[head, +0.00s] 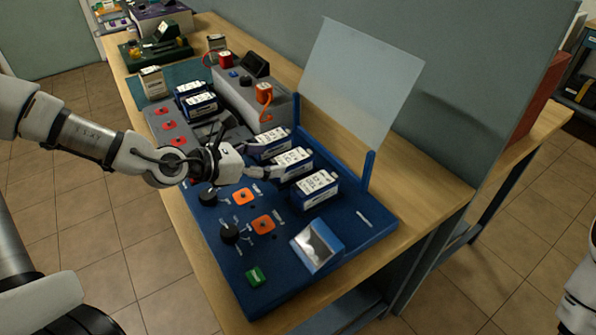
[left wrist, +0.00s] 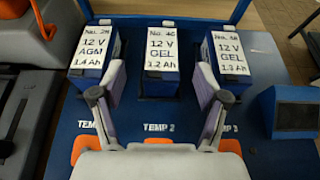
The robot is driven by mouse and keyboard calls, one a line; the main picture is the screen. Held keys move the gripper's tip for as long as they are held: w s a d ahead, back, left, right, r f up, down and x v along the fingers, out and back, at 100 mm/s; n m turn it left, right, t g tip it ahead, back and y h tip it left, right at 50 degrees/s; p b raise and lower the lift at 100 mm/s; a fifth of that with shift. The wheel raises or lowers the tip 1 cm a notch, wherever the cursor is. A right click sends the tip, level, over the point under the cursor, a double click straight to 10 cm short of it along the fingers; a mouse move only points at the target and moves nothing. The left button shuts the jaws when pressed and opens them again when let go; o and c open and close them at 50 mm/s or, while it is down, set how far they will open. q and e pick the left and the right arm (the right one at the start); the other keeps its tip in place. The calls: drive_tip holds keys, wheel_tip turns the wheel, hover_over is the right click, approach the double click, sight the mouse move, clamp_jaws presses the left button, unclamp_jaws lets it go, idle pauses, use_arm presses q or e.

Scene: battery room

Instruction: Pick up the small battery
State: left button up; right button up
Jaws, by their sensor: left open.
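Three blue batteries with white label tops stand in a row on the blue test board (head: 352,237): a left one (head: 268,143), a middle one (head: 293,165) and a right one (head: 316,192). In the left wrist view their labels read AGM 1.4 Ah (left wrist: 91,48), GEL 1.2 Ah (left wrist: 162,52) and a GEL (left wrist: 232,55) near 1.3 Ah. My left gripper (head: 262,162) is open and empty. Its fingers (left wrist: 161,78) point at the middle battery, one toward each side gap; contact cannot be told. My right gripper is out of view.
A clear upright panel (head: 362,85) on blue posts stands behind the row. More batteries (head: 198,103) and a grey device (head: 240,95) with an orange cable stand farther left.

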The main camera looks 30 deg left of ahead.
sight(290, 158)
use_arm(q)
drive_tip(key=shift+w+d+f+b, duration=0.3)
drive_tip(key=shift+w+f+b, duration=0.1)
drive_tip(key=shift+w+f, duration=0.1)
drive_tip(key=shift+w+d+r, duration=0.1)
drive_tip(key=shift+w+d, duration=0.05)
drive_tip(key=shift+d, duration=0.1)
drive_tip(key=shift+w+d+b, duration=0.1)
drive_tip(key=shift+w+b, duration=0.15)
drive_tip(key=shift+b, duration=0.1)
drive_tip(key=x, duration=0.4)
drive_tip(key=shift+w+d, duration=0.2)
drive_tip(key=shift+w, duration=0.05)
drive_tip(key=shift+a, duration=0.1)
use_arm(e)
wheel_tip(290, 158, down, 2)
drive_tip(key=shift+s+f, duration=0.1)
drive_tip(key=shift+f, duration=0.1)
use_arm(q)
drive_tip(key=shift+s, duration=0.1)
drive_tip(key=shift+c, duration=1.3)
clamp_jaws()
